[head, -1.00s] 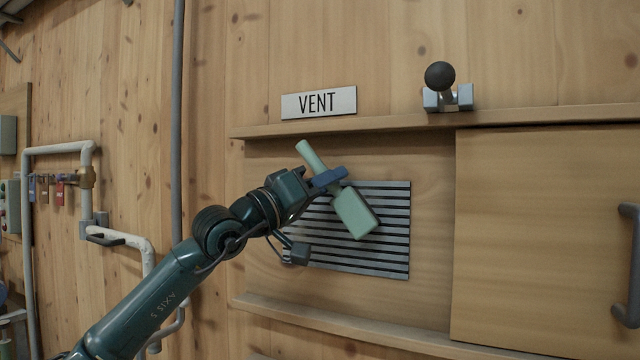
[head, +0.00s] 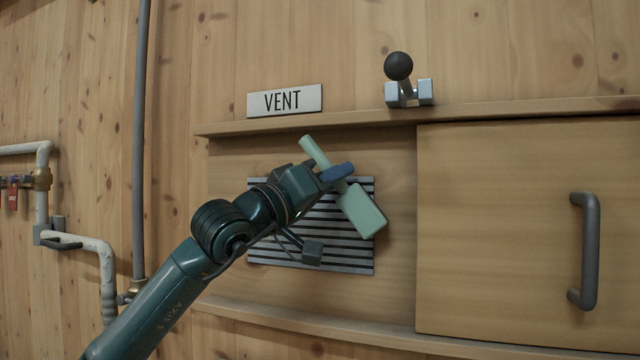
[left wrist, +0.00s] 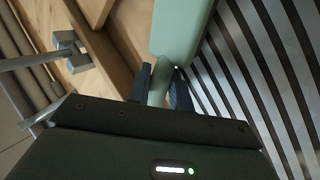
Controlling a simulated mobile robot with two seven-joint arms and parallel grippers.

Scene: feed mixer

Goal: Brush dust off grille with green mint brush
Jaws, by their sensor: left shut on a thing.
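The mint green brush (head: 361,211) is held by its handle in my left gripper (head: 337,174), which is shut on it. The handle end points up and left and the wide head points down and right. The grille (head: 345,258), with dark slots between grey slats, is on the wooden wall behind the brush, and my left arm hides part of it. In the left wrist view the brush (left wrist: 181,32) is between the fingers (left wrist: 161,88), with the grille (left wrist: 262,60) to its right. I cannot tell whether the brush touches the grille. No dust can be made out. My right gripper is not in view.
A VENT sign (head: 285,100) is above the upper rail (head: 350,120). A black-knobbed latch (head: 400,75) stands above the rail. A wooden sliding panel (head: 490,230) with a grey handle (head: 586,250) is right of the grille. Pipes (head: 108,275) run at the left.

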